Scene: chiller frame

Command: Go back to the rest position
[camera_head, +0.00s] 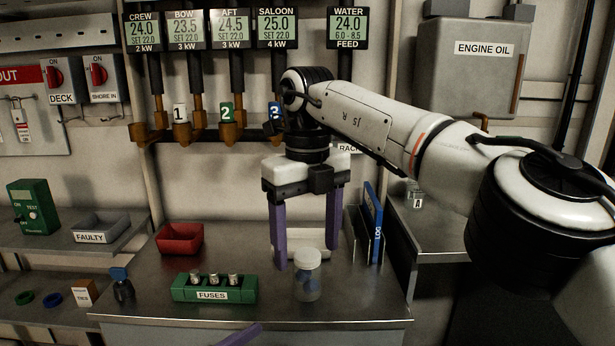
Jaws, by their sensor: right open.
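My right arm reaches in from the right, and its right gripper (306,256) points down over the metal bench (350,309). Its two purple fingers are spread apart, with nothing held between them. A clear jar with a white lid (307,277) stands upright on the bench just in front of the fingertips and covers part of the gap between them. A purple finger-like piece (236,335), which looks like part of my left gripper, shows at the bottom edge. The rest of that gripper is out of the picture.
A green fuse holder (213,296), a red bin (180,239), a dark bottle with a blue cap (122,287) and a blue log book (376,225) in a rack surround the gripper. Valves and pipes (196,120) hang behind. The bench's front right is clear.

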